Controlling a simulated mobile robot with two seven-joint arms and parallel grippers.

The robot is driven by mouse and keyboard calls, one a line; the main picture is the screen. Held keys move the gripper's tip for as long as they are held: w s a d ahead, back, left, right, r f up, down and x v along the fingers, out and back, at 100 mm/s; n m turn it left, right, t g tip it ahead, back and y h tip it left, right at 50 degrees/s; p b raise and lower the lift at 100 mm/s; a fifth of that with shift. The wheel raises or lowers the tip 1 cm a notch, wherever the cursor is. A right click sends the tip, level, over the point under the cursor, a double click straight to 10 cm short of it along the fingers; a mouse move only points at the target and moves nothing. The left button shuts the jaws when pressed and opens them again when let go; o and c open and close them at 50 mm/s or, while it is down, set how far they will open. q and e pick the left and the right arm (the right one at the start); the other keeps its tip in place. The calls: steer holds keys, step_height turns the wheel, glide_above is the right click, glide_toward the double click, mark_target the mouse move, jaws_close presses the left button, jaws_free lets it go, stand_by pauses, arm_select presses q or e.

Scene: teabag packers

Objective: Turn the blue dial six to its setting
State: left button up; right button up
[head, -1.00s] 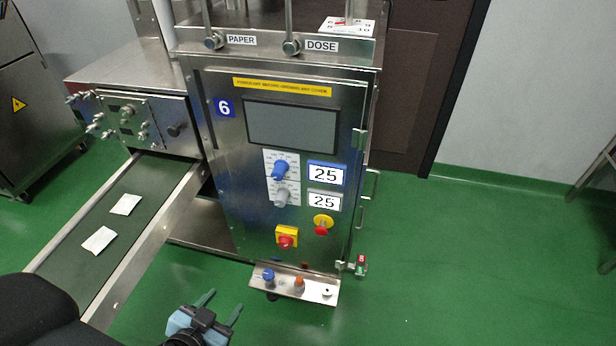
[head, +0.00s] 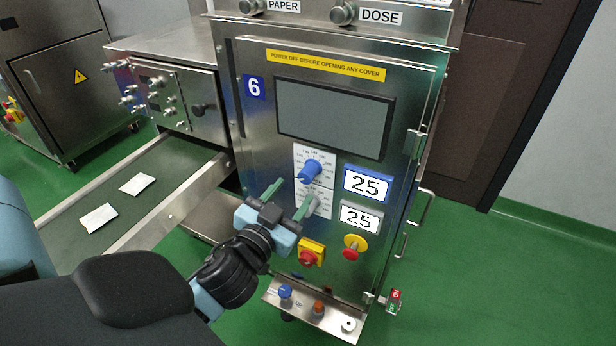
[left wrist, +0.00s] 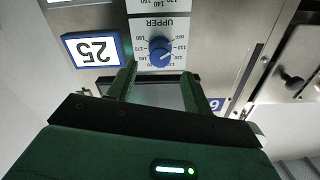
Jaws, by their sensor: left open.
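The blue dial (head: 310,171) sits on a white scale plate on the front of the steel machine marked 6. Its pointer seems to face lower left in the head view; I cannot read the exact mark. It also shows in the left wrist view (left wrist: 160,50), upside down, under the word UPPER. A blue-framed sign (head: 367,184) right of it reads 25. My left gripper (head: 298,189) is open and empty, just below and in front of the dial. In the left wrist view its fingertips (left wrist: 160,70) are apart, with the dial beyond them. My right gripper is not in view.
A grey dial (head: 318,205) is directly below, partly hidden by my left finger. A grey-framed 25 sign (head: 361,217), a red-and-yellow switch (head: 311,253) and a stop button (head: 354,246) are nearby. A shelf (head: 330,318) juts out below. A conveyor (head: 150,195) lies left.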

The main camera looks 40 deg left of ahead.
mark_target(304, 179)
arm_select(q)
steer(key=x, duration=0.7)
steer(key=shift+f, duration=0.1)
steer(key=shift+c, duration=0.3)
steer(key=shift+d, duration=0.1)
steer(key=c, duration=0.9)
